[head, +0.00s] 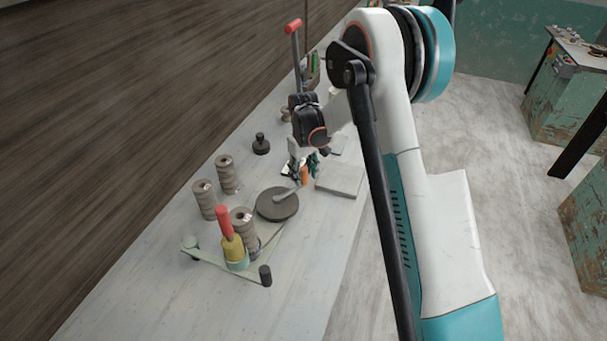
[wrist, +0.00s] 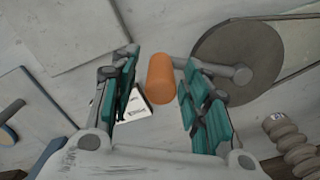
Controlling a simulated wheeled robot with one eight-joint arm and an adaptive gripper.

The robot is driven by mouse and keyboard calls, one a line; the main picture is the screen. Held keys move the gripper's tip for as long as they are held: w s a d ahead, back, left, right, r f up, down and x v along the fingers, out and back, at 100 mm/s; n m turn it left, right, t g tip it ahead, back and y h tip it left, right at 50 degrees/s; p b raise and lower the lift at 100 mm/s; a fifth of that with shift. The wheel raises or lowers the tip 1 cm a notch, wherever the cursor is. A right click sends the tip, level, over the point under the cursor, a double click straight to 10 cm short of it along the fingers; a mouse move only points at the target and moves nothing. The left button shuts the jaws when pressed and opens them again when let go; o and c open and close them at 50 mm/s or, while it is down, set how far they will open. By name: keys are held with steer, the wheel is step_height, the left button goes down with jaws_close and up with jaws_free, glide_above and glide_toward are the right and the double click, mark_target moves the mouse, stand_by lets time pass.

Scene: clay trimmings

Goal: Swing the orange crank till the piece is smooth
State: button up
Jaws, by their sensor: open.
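The orange crank handle (head: 304,175) stands upright at the end of a grey arm on a dark round wheel (head: 268,208). In the wrist view, the orange handle (wrist: 160,80) shows between the fingers of my gripper (wrist: 157,95), which is open with a gap on both sides. The crank arm (wrist: 222,71) runs right from the handle to the wheel (wrist: 280,50). In the head view, my gripper (head: 301,164) is at the handle and partly hides it.
Two more ridged pieces (head: 205,200) (head: 227,175) stand at the left. A dark knobbed object (head: 261,144) and a flat grey slab (head: 340,179) lie nearby. The near end of the table (head: 200,315) is clear.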

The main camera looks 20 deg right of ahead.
steer(key=shift+f, duration=0.1)
jaws_close()
steer(key=shift+s, duration=0.15)
steer(key=s+m+b, duration=0.4)
steer(key=s+m, duration=0.6)
steer(key=s+a+m+b, duration=0.2)
steer(key=s+a+m, duration=0.3)
steer(key=a+m, duration=0.5)
steer(key=shift+s+m, duration=0.2)
steer(key=shift+m, duration=0.5)
